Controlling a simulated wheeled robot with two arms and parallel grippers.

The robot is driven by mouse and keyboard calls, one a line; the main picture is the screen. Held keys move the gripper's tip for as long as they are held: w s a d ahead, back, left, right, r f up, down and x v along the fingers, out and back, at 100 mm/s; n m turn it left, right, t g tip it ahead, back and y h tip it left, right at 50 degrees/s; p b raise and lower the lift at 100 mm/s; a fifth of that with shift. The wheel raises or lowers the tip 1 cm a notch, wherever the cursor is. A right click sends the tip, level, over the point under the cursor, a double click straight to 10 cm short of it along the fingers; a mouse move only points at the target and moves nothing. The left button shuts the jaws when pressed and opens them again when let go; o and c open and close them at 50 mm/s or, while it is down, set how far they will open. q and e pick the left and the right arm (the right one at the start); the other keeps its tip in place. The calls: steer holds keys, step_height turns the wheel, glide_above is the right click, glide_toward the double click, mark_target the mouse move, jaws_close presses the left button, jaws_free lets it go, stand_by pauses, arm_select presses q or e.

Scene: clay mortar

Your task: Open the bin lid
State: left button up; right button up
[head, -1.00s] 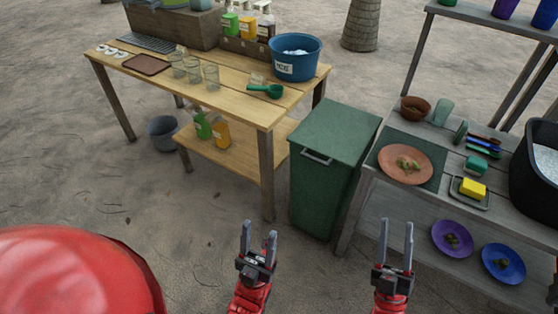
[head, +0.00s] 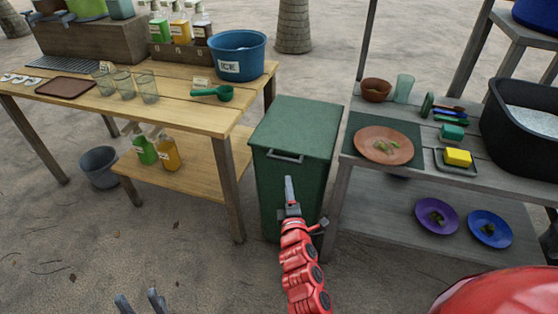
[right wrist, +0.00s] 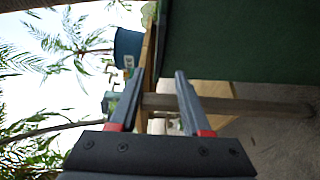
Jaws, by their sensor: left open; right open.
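The green bin (head: 292,185) stands between the wooden table and the grey shelf. Its flat lid (head: 297,125) is down, with a grey bar handle (head: 285,157) on the near side just below the lid's front edge. My right gripper (head: 290,188) is in front of the bin, below the handle in the picture, and seen almost edge-on. In the right wrist view my right gripper (right wrist: 153,80) is open and empty, with the bin's green side (right wrist: 240,40) beyond the fingers. My left gripper (head: 139,298) is open and empty at the bottom edge, left of the bin.
The wooden table (head: 190,105) holds glasses, bottles and a blue ice bucket (head: 236,55). The grey shelf (head: 350,190) on the right holds plates, sponges and a black tub (head: 525,130). A small grey bucket (head: 99,167) is under the table. Sand in front of the bin is clear.

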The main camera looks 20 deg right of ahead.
mark_target(284, 161)
steer(key=b+x, duration=0.2)
steer(key=x, duration=1.1)
steer(key=shift+a, duration=0.1)
jaws_close()
stand_by(0.9)
